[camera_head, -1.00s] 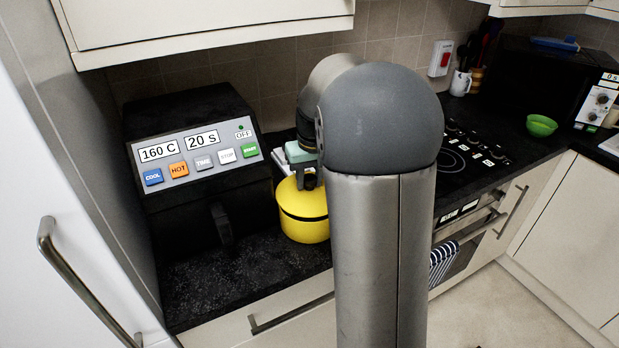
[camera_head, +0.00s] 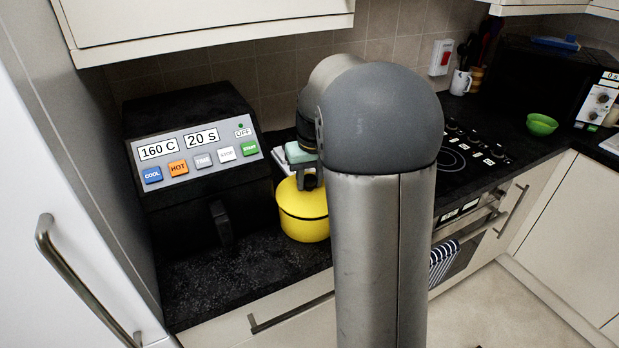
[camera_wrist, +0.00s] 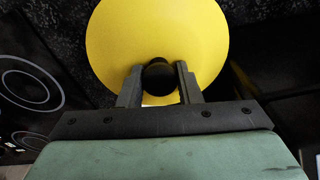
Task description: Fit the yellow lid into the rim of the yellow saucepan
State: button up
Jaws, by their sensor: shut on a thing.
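The yellow lid (camera_wrist: 155,35) fills the upper middle of the wrist view, with a round black knob (camera_wrist: 159,82) near its lower edge. My gripper (camera_wrist: 160,88) is shut on this knob, one finger on each side. In the head view the yellow saucepan (camera_head: 303,222) stands on the dark worktop, with the yellow lid (camera_head: 290,192) over its top and a dark line between them. My gripper (camera_head: 308,182) is above the lid there, partly hidden by my arm. I cannot tell whether the lid is seated in the rim or level.
A black air fryer (camera_head: 195,200) stands close on the left of the saucepan. The black hob (camera_head: 465,155) lies to the right, with a green bowl (camera_head: 541,125) beyond it. Bare worktop (camera_head: 235,275) shows in front of the air fryer.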

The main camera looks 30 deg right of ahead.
aim_at(314, 194)
jog(key=shift+f+b, duration=0.45)
jog(key=shift+f, duration=0.25)
jog(key=o, duration=1.2)
jog(key=r, duration=0.5)
jog(key=s+r, duration=0.1)
jog(key=r, duration=0.5)
jog(key=s+r, duration=0.1)
jog(key=r, duration=0.5)
jog(key=shift+d+r, duration=0.1)
jog(key=shift+r, duration=0.1)
jog(key=shift+n+g, duration=0.4)
jog(key=shift+n, duration=0.5)
jog(key=s+a+f, duration=0.5)
jog(key=s+f, duration=0.1)
jog(key=s, duration=0.1)
jog(key=s+a+f, duration=0.5)
jog(key=s+f, duration=0.2)
jog(key=s, duration=0.1)
jog(key=s+a+f, duration=0.5)
jog(key=s+f, duration=0.2)
jog(key=s, duration=0.1)
jog(key=shift+s+a+f, duration=0.2)
jog(key=shift+s+a, duration=0.05)
